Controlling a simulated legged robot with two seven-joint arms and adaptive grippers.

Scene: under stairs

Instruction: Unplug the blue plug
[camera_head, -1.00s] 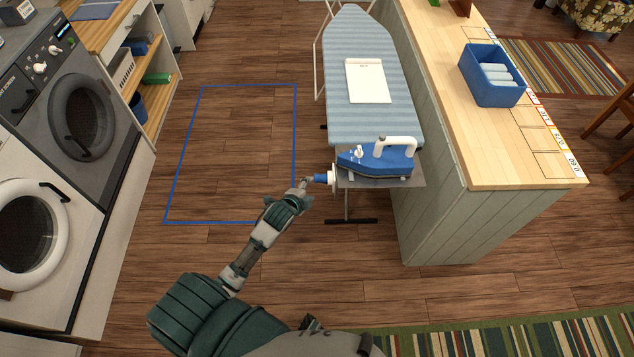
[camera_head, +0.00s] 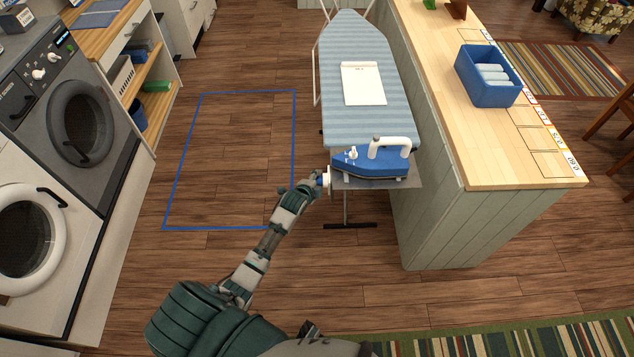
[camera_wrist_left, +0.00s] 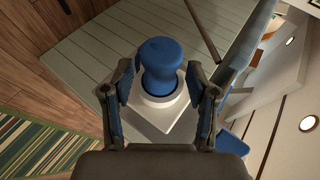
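The blue plug (camera_head: 320,180) sits in a white round socket (camera_head: 328,178) at the near left edge of the ironing board's end. In the left wrist view the blue plug (camera_wrist_left: 160,62) stands in its white collar (camera_wrist_left: 162,108). My left gripper (camera_head: 313,183) is at the plug. In the left wrist view my left gripper (camera_wrist_left: 160,78) is open, with one finger on each side of the plug and a small gap showing on both sides. My right gripper is not in view.
A blue and white iron (camera_head: 372,160) rests just right of the socket on the ironing board (camera_head: 345,45), where a white pad (camera_head: 363,84) lies. A wooden counter (camera_head: 480,150) with a blue bin (camera_head: 488,88) stands to the right. Open floor lies left of the board.

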